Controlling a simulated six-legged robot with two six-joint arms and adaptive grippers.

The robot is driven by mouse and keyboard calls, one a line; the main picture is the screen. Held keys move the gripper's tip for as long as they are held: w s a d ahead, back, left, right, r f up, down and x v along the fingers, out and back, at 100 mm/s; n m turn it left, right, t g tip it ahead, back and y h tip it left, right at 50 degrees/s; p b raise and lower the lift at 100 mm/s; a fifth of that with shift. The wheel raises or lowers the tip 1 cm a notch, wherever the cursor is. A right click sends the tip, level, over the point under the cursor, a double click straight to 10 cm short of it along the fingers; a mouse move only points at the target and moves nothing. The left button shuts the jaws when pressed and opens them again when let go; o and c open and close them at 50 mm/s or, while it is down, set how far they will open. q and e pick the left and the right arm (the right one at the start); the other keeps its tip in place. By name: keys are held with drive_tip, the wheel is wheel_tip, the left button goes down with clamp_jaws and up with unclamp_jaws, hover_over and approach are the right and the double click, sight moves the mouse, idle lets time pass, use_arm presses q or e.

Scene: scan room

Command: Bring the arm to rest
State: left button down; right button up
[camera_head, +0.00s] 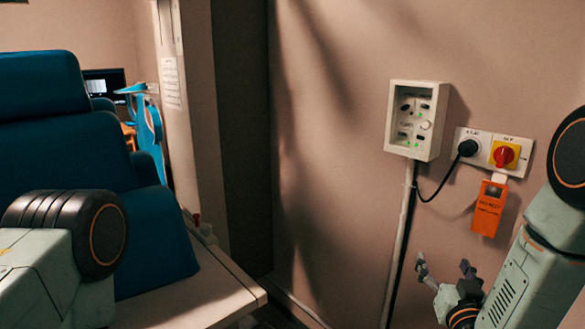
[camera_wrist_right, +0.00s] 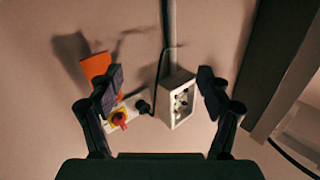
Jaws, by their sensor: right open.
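My right gripper (camera_head: 446,275) is at the lower right of the head view, in front of the wall and below the orange tag. Its fingers are apart and empty. In the right wrist view the two fingers of the right gripper (camera_wrist_right: 160,88) stand wide apart, with the wall behind them. My right arm (camera_head: 530,265) comes in from the right edge. My left arm (camera_head: 60,250) shows at the lower left, but its gripper is out of view.
A white control box (camera_head: 417,120) and a socket plate with a red rotary switch (camera_head: 503,156) are on the wall. An orange tag (camera_head: 489,207) hangs under the switch. A black cable (camera_head: 437,188) loops between them. A blue padded chair (camera_head: 70,140) stands at left.

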drive_tip(key=shift+w+d+r+m+h, duration=0.6)
drive_tip(key=shift+d+h, duration=0.1)
drive_tip(key=shift+h, duration=0.2)
drive_tip(key=shift+f, duration=0.1)
